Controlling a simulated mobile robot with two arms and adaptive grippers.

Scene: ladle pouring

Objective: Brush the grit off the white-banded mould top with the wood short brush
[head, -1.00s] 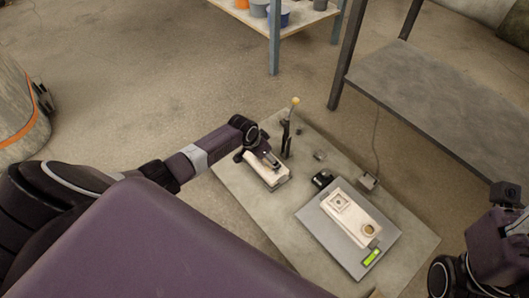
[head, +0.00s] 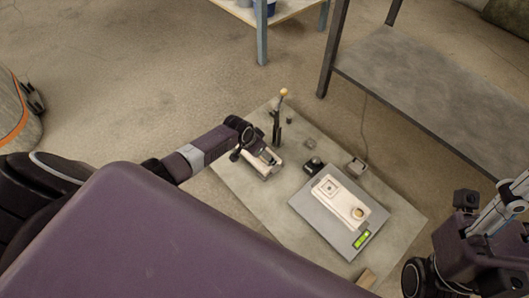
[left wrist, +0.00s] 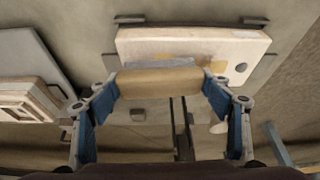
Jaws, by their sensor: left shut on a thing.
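My left gripper (head: 262,160) is shut on the wood short brush (left wrist: 160,83). In the left wrist view the brush is a tan block held crosswise between both fingers, with a greyish strip along its far side. It overlaps the near edge of a pale mould block (left wrist: 190,46); I cannot tell whether it touches. Tan patches show on the block beside the brush. In the head view this pale block (head: 262,173) lies under the gripper, which partly hides it. I cannot make out a white band. My right gripper is not in view; only parts of my right arm show.
A second pale mould (head: 335,197) with a square mark and a round cup sits on a grey scale plate (head: 310,221) with a green display (head: 362,238). A dark upright tool (head: 277,127) with an orange tip stands behind the gripper. A grey bench (head: 425,90) stands at right.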

